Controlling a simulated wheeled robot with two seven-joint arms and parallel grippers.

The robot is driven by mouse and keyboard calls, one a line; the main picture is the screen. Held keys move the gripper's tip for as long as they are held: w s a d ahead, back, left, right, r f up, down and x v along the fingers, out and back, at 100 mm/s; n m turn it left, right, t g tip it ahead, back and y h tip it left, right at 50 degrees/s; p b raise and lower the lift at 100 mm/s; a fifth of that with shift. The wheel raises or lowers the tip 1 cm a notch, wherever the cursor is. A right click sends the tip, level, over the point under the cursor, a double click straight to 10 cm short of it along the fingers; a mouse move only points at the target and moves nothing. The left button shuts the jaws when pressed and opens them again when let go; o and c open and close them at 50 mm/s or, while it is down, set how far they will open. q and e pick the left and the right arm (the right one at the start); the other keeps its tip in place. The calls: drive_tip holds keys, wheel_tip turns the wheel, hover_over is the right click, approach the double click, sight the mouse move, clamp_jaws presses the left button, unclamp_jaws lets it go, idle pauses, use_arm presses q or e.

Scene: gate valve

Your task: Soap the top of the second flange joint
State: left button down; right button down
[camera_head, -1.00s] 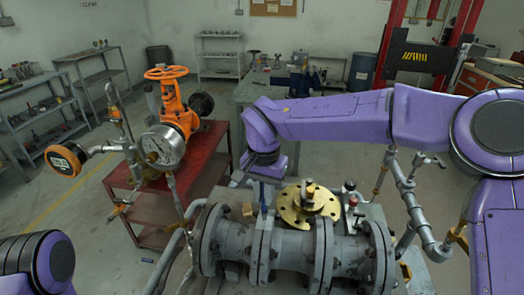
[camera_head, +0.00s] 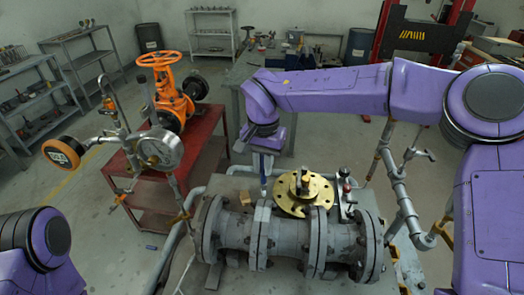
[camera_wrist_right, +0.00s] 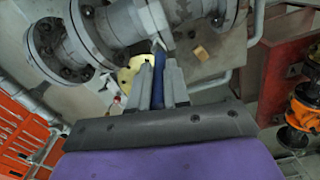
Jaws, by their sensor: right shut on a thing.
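The grey flanged pipe lies across the bottom of the head view. My right gripper (camera_head: 265,153) is above and behind this joint, pointing down. In the right wrist view my right gripper (camera_wrist_right: 158,72) is shut on a blue-handled brush (camera_wrist_right: 158,92). The brush's pale tip (camera_head: 263,190) is close to the top of the joint; I cannot tell whether it touches. My left gripper is out of view; only part of my left arm shows.
A wooden block (camera_head: 245,198) lies behind the pipe. A gauge (camera_head: 158,149) and orange valve (camera_head: 168,95) stand left. Grey piping (camera_head: 398,190) rises at right.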

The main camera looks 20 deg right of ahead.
drive_tip(key=shift+w+d+r, duration=0.1)
drive_tip(key=shift+w+r, duration=0.1)
drive_tip(key=shift+r, duration=0.55)
drive_tip(key=shift+s+r, duration=0.25)
drive_tip(key=shift+r, duration=0.45)
drive_tip(key=shift+w+f, duration=0.1)
drive_tip(key=shift+w, duration=0.05)
drive_tip(key=shift+d, duration=0.1)
